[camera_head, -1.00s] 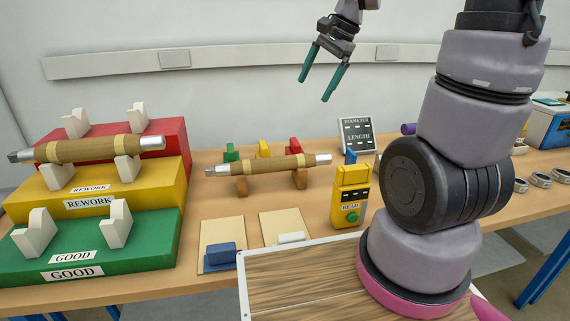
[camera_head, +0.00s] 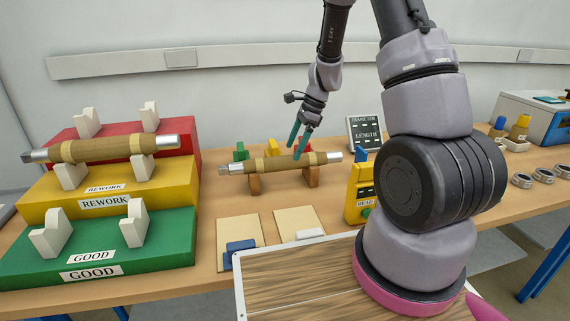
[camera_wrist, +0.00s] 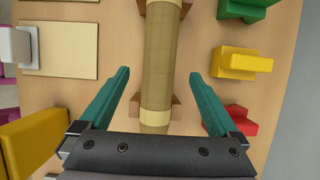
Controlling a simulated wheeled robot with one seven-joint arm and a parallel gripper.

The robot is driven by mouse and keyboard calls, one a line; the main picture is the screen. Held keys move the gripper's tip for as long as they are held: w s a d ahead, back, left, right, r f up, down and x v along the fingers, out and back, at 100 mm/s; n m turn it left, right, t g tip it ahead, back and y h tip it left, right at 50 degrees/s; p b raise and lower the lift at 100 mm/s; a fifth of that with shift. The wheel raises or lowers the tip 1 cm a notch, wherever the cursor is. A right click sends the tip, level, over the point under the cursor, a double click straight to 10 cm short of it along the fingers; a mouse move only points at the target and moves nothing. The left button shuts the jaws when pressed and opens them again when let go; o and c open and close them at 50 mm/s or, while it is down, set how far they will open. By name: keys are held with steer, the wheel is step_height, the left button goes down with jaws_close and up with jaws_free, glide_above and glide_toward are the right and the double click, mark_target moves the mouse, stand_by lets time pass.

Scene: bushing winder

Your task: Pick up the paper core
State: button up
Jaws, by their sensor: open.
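The paper core (camera_head: 279,164) is a brown tube with paler bands and metal ends, lying level on two wooden supports (camera_head: 312,178) on the table. In the wrist view the paper core (camera_wrist: 159,60) runs up the picture between my fingers. My gripper (camera_head: 301,145) is open, its teal fingers pointing down at the core, right of its middle. In the wrist view my gripper (camera_wrist: 160,85) has one finger on each side of the core, with gaps between. The lower end of the core is hidden behind the gripper body.
Another core (camera_head: 110,149) lies on the yellow REWORK step (camera_head: 40,203), above the green GOOD step (camera_head: 160,245). A yellow reader (camera_head: 358,190) and a display (camera_head: 365,132) stand right of the supports. Green, yellow (camera_wrist: 244,63) and red blocks stand close behind the core.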

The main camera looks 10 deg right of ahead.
mark_target(287, 157)
steer(key=x, duration=0.5)
steer(key=shift+s+a, duration=0.1)
steer(key=shift+a, duration=0.15)
jaws_close()
